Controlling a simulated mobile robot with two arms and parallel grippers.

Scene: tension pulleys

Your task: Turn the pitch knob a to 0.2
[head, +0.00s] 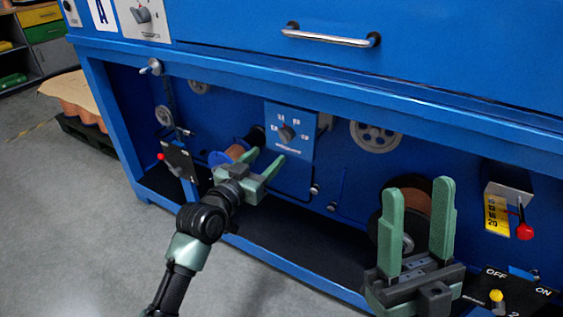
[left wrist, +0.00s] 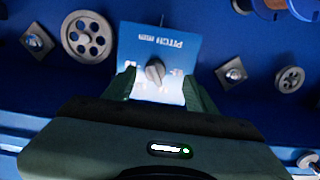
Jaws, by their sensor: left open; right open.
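The pitch knob (head: 286,133) is a dark grey knob on a blue plate (head: 303,158) with white marks, set on the machine's back panel. In the left wrist view the knob (left wrist: 155,70) shows on its plate labelled "PITCH mm" (left wrist: 160,38), upside down. My left gripper (head: 263,163) is open in front of the panel, below and left of the knob in the head view. In the left wrist view its two green fingers stand either side of the lower plate, with the knob between and beyond them. My right gripper (head: 418,215) is open and empty, fingers up, at the lower right.
The blue machine frame (head: 250,75) has a drawer handle (head: 330,37) above. A copper spool (head: 235,152) is beside my left gripper, and another spool (head: 417,198) is behind my right gripper. A red-tipped lever (head: 524,230) and an OFF/ON panel (head: 515,290) are at right.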

